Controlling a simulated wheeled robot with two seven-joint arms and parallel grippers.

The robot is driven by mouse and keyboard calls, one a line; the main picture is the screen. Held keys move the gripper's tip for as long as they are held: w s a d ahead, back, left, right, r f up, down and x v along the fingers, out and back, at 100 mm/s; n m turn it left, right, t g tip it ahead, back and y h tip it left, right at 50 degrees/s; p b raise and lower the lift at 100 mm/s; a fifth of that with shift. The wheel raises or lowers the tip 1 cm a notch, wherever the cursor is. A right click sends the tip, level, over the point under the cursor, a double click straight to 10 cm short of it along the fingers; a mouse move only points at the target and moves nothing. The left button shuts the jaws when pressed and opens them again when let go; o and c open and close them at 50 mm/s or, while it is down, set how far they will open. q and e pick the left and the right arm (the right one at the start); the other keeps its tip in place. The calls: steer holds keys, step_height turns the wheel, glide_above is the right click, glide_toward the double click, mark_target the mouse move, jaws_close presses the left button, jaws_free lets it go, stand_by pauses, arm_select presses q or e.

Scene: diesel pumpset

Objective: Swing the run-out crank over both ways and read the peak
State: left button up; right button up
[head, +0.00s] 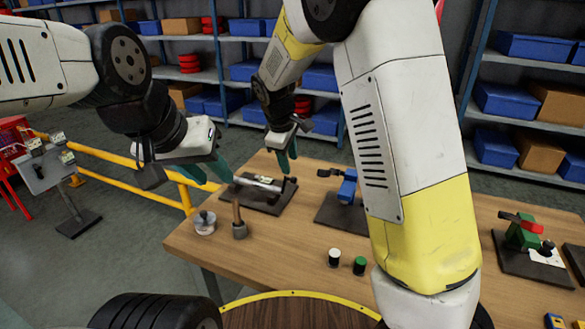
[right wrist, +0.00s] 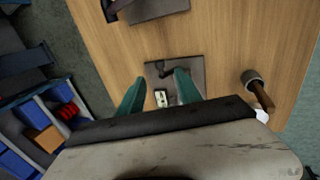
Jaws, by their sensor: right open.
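The run-out fixture is a dark base plate (head: 258,203) on the bench with a pale shaft (head: 258,183) and a dark crank (head: 288,187) at its right end. In the right wrist view, the plate (right wrist: 197,75) lies below the fingers, with the dark crank (right wrist: 168,70) and a small pale gauge-like part (right wrist: 161,97) between them. My right gripper (head: 287,152) is open and empty above the back of the fixture. My left gripper (head: 207,172) has its fingers apart and is left of the shaft, seemingly empty. No gauge reading can be made out.
A wooden-handled tool (head: 239,228) and a round pale pot (head: 205,223) stand in front of the fixture. A blue device (head: 347,187) and a green one (head: 522,233) stand to the right. Two small pots, one green-topped (head: 360,264), are near the front. A yellow rail (head: 130,161) runs left.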

mark_target(293, 178)
steer(key=x, duration=0.7)
steer(key=shift+w+d+f, duration=0.1)
steer(key=shift+f, duration=0.1)
jaws_close()
